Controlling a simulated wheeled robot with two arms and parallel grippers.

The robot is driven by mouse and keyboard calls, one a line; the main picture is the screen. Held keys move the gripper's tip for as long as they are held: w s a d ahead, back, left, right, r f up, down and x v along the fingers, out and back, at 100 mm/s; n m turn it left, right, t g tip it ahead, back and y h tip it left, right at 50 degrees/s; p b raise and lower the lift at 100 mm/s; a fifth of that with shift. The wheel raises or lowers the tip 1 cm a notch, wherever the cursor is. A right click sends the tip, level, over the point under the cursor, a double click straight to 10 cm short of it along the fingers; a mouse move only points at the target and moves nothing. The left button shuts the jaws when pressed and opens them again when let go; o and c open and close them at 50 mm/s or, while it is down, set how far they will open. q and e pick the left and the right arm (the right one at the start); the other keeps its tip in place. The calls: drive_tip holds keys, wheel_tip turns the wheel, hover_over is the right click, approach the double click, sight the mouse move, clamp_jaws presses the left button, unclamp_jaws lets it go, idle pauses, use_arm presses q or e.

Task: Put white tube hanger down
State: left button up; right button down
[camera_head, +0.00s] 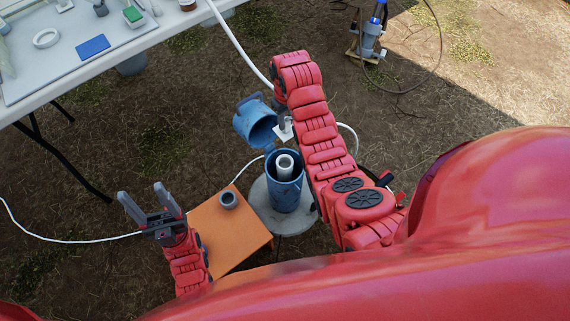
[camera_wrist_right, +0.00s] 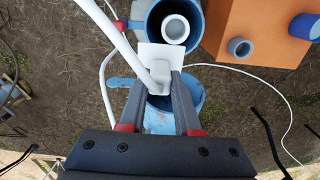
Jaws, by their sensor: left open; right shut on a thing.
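The white tube hanger (camera_head: 284,134) is a small white plate with a white tube attached. My right gripper (camera_head: 286,117) is shut on it, above and behind the blue well casing (camera_head: 285,192). In the right wrist view the hanger (camera_wrist_right: 153,54) sits between the two fingertips (camera_wrist_right: 163,80), its plate close to the casing mouth in the picture. A white inner pipe (camera_head: 284,166) stands in the casing. The casing's blue lid (camera_head: 252,124) hangs open at the back. My left gripper (camera_head: 152,207) is open and empty, left of the orange table (camera_head: 222,239).
A grey cup-like cap (camera_head: 228,198) stands on the orange table. The casing rises from a round concrete pad (camera_head: 262,206). A white tube (camera_head: 238,45) runs up from my right gripper. A white table (camera_head: 115,56) with equipment is at upper left. A pump-like device (camera_head: 369,38) stands at upper right.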

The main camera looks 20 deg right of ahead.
sight(285, 138)
drive_tip(key=s, duration=0.1)
drive_tip(key=s+a+f, duration=0.1)
drive_tip(key=s+f+p, duration=0.1)
drive_tip(key=s, duration=0.1)
drive_tip(key=shift+a+f, duration=0.1)
drive_tip(key=shift+a, duration=0.3)
drive_tip(key=shift+s+a+f, duration=0.1)
drive_tip(key=shift+s+f, duration=0.1)
wheel_tip(285, 138, down, 10)
drive_tip(key=shift+b, duration=0.45)
drive_tip(key=c, duration=0.6)
unclamp_jaws()
